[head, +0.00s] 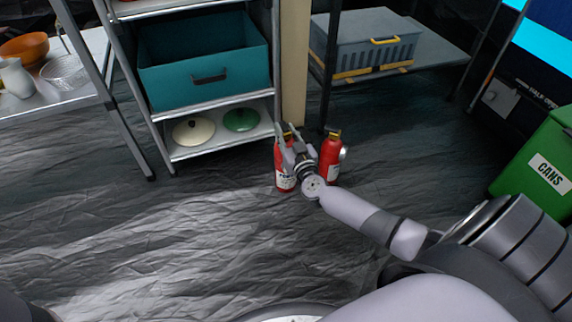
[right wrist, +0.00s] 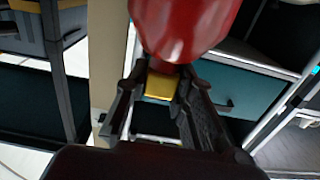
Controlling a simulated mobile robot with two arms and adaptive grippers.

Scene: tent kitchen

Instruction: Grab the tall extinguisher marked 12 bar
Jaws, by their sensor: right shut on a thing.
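Two red extinguishers stand side by side on the dark floor in the head view. The left one (head: 281,176) looks a little taller, has a yellow top and a white label low on its body. The right one (head: 331,158) also has a yellow top and a white label. The label print is too small to read. My right gripper (head: 290,143) is shut on the left extinguisher near its top and partly hides it. In the right wrist view, the red body (right wrist: 182,25) and yellow top (right wrist: 160,84) show at the fingers (right wrist: 158,90). My left gripper is not in view.
A metal shelf with a teal bin (head: 205,65) and two lids (head: 240,120) stands behind on the left. A beige post (head: 294,60) and a rack with a grey crate (head: 365,45) stand behind. A green CANS bin (head: 540,165) is at right. The front floor is clear.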

